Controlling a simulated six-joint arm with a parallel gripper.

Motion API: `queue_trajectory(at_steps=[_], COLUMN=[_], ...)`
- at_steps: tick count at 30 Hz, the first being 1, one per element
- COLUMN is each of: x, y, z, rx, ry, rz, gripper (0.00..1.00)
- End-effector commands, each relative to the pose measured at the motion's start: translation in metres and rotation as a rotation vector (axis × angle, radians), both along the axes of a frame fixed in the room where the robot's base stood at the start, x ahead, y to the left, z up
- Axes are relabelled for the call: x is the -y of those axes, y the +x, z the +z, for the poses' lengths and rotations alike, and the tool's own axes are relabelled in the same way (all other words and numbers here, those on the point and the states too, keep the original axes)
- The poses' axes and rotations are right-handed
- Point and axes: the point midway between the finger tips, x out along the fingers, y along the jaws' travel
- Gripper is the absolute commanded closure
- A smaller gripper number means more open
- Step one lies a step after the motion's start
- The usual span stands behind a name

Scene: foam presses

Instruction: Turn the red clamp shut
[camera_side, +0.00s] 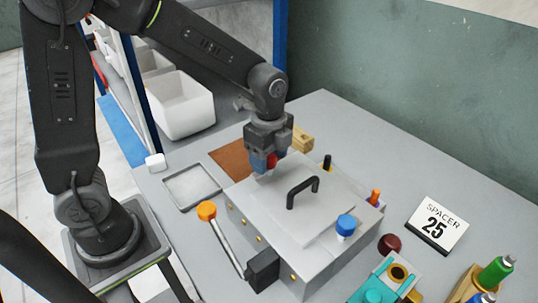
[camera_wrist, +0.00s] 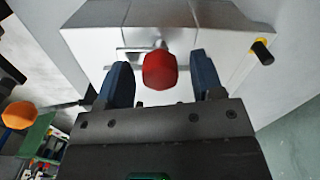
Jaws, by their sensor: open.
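In the wrist view the red clamp (camera_wrist: 160,71) sits between the two blue fingertips of my gripper (camera_wrist: 162,82), with a gap on each side. In the side view my gripper (camera_side: 265,165) points down over that corner and partly hides the clamp. The gripper is open. The press lid carries a black handle (camera_side: 302,190). I cannot tell from these frames how far the clamp is turned.
A blue knob (camera_side: 346,225) and an orange-tipped post (camera_side: 375,196) stand at the press's right side. An orange-balled lever (camera_side: 207,211) rises at its front left.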

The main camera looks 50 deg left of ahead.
Motion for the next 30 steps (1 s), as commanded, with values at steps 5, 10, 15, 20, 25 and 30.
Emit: queue_trajectory(at_steps=[5,10,15,20,25,30], x=[0.0,0.0,0.0,0.0,0.0,0.0003], y=[0.0,0.0001,0.0001,0.0002,0.0003,0.0003], z=[0.0003,0.0004,0.0005,0.0006,0.0007,0.0006], rx=[0.0,0.0,0.0,0.0,0.0,0.0], ry=[0.0,0.0,0.0,0.0,-0.001,-0.002], rz=[0.0,0.0,0.0,0.004,0.039,0.125], gripper=[0.53,0.7,0.86,0.88,0.88,0.88])
